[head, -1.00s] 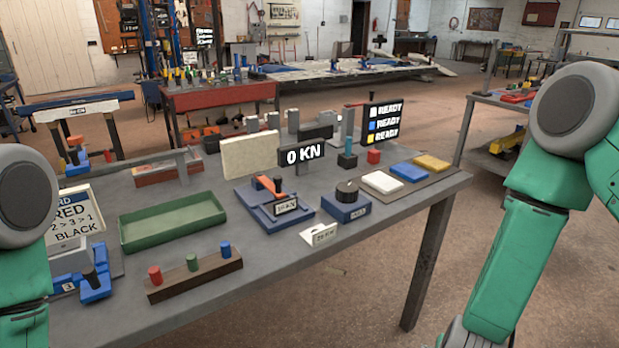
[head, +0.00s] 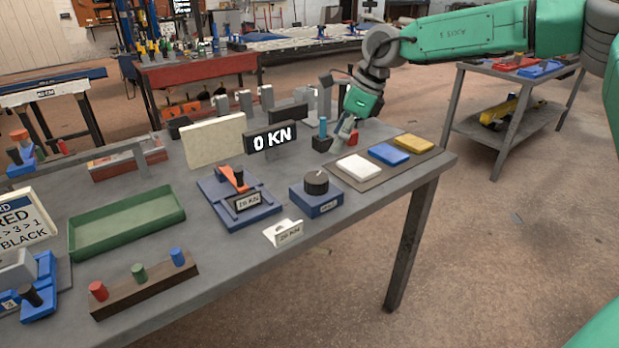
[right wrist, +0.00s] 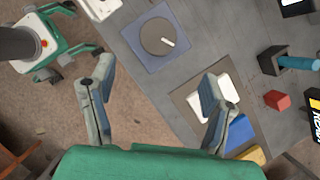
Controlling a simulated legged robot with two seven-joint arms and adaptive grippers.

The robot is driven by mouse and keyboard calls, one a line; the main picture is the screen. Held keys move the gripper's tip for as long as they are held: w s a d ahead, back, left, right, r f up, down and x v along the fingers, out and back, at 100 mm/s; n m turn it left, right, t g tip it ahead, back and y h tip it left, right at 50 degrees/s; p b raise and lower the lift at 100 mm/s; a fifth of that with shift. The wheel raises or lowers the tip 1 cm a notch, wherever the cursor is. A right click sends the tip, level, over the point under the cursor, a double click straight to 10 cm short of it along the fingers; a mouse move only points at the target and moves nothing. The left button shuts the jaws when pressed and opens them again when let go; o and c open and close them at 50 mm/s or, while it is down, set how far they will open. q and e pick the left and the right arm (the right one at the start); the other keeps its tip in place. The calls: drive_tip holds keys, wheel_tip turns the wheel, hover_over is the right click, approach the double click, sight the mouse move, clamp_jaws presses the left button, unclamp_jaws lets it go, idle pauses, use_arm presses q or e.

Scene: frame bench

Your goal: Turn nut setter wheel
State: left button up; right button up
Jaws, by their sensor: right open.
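A dark round wheel (head: 316,182) sits on a blue block (head: 318,203) near the front right of the bench; its small label is too blurred to read. In the right wrist view the wheel (right wrist: 158,37) shows from above with a pale pointer mark, beyond the fingers. My right gripper (head: 345,134) is above the back right of the bench, behind and right of the wheel and apart from it. In the right wrist view its two fingers (right wrist: 157,110) are spread with nothing between them. My left gripper is out of view.
White, blue and yellow pads (head: 388,154) lie right of the wheel. A tilted white card (head: 285,233) stands in front of it. A blue fixture with an orange lever (head: 235,180) and the 0 KN display (head: 270,139) are left and behind. A green tray (head: 126,222) lies farther left.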

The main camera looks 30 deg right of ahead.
sight(317, 177)
drive_tip(key=x, duration=1.1)
drive_tip(key=shift+f, duration=0.25)
drive_tip(key=shift+w+a+f, duration=0.1)
drive_tip(key=shift+w+f, duration=0.05)
drive_tip(key=shift+f, duration=0.4)
drive_tip(key=shift+a, duration=0.1)
drive_tip(key=c, duration=1.2)
